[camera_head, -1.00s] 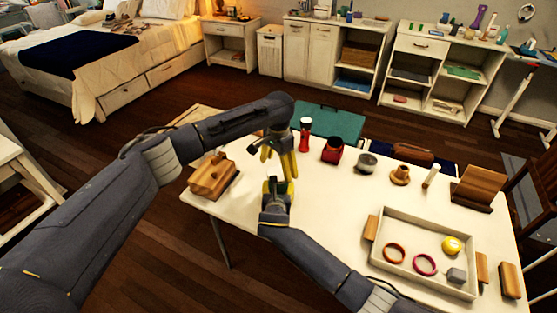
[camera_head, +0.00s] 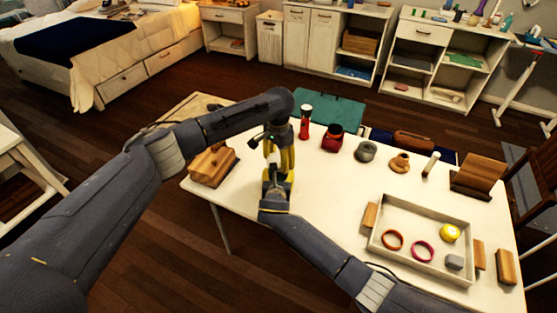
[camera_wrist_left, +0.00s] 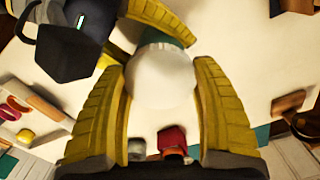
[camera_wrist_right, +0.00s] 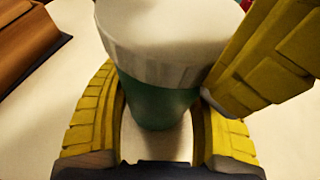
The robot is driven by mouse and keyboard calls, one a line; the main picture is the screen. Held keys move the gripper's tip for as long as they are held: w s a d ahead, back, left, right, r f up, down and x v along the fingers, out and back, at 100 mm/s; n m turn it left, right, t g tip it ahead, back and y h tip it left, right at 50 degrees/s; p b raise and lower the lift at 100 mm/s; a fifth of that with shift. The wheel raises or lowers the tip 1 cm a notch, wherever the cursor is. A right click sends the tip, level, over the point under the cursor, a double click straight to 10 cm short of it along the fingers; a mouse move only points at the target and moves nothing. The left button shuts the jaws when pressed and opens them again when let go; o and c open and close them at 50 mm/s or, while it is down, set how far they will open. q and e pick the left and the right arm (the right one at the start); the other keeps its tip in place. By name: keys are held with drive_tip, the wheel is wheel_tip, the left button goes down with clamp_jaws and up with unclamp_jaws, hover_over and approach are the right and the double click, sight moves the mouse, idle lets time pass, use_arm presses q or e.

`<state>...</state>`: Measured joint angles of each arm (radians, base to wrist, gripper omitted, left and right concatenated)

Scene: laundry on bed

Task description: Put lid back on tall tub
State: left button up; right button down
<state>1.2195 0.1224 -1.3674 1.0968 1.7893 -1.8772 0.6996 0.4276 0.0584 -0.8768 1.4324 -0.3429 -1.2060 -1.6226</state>
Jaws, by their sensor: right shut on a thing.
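The tall green tub (camera_wrist_right: 155,105) stands upright on the table with the white lid (camera_wrist_right: 165,30) on its top, in the right wrist view. My right gripper (camera_wrist_right: 155,130) is shut on the tub, low on its sides. The left wrist view shows the lid (camera_wrist_left: 163,75) from above, with a bit of the tub (camera_wrist_left: 185,35) beyond it. My left gripper (camera_wrist_left: 163,85) is open, its yellow fingers either side of the lid. In the head view, my left gripper (camera_head: 279,150) is just above my right gripper (camera_head: 277,183), and they hide the tub and lid.
The white table (camera_head: 310,220) holds a wooden box (camera_head: 212,165) on the left and a tray (camera_head: 385,265) with rings on the right. A red pepper mill (camera_head: 305,125), a red pot (camera_head: 333,138) and a grey jar (camera_head: 365,151) stand along the back edge.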

use_arm(q)
drive_tip(key=c, duration=0.6)
drive_tip(key=shift+m, duration=1.7)
drive_tip(key=o, duration=1.3)
drive_tip(key=shift+r, duration=2.25)
drive_tip(key=shift+o, duration=0.3)
